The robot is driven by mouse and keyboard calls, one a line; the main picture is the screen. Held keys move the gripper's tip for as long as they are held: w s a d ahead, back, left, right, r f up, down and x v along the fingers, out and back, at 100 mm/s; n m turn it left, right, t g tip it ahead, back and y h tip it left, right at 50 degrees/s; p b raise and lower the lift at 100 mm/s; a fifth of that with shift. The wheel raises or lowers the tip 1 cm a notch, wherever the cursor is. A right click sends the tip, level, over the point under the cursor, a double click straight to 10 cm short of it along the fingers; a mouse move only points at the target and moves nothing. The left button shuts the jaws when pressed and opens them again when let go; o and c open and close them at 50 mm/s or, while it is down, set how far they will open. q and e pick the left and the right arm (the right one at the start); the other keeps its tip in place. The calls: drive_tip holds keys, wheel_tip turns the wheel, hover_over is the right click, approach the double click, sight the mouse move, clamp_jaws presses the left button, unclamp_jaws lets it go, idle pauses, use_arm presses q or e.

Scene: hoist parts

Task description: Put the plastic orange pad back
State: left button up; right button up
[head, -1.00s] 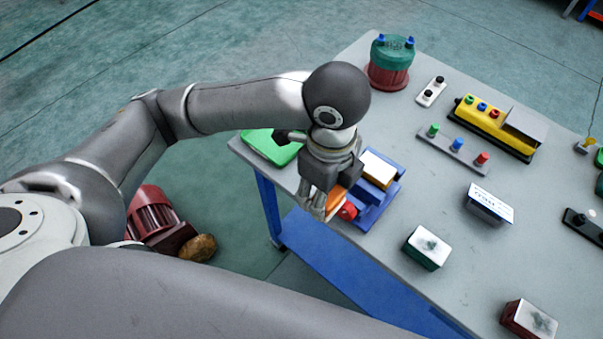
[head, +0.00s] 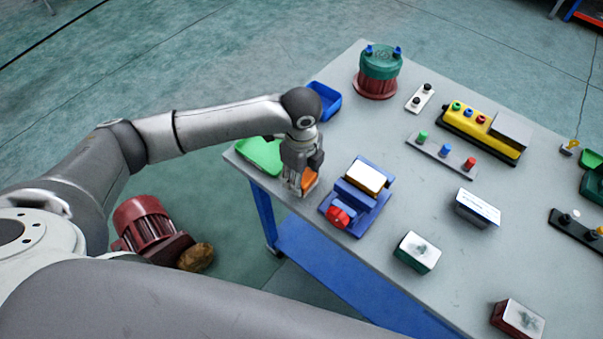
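My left gripper (head: 296,186) points down, low over the table's near left corner. It is shut on the plastic orange pad (head: 311,178), which shows as an orange patch at the right side of its fingers. The fingers hide most of the pad, and I cannot tell whether it touches the tabletop. The pad is between the green tray (head: 259,155) and a blue fixture (head: 376,208) with a red knob (head: 338,216), apart from the fixture. My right gripper is not in view.
A blue tray (head: 325,103) lies behind my wrist at the table's (head: 400,160) left edge. A green-red motor (head: 379,72) stands at the back. Switch boxes (head: 417,252) and a yellow button panel (head: 483,130) are to the right. A red motor (head: 148,227) is on the floor.

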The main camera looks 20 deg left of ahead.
use_arm(q)
drive_tip(key=shift+f, duration=0.45)
drive_tip(key=o, duration=0.8)
drive_tip(key=shift+f, duration=0.15)
drive_tip(key=shift+c, duration=0.2)
drive_tip(key=shift+o, duration=0.8)
wheel_tip(320, 180, up, 12)
drive_tip(key=b, duration=0.2)
drive_tip(key=shift+r, duration=0.2)
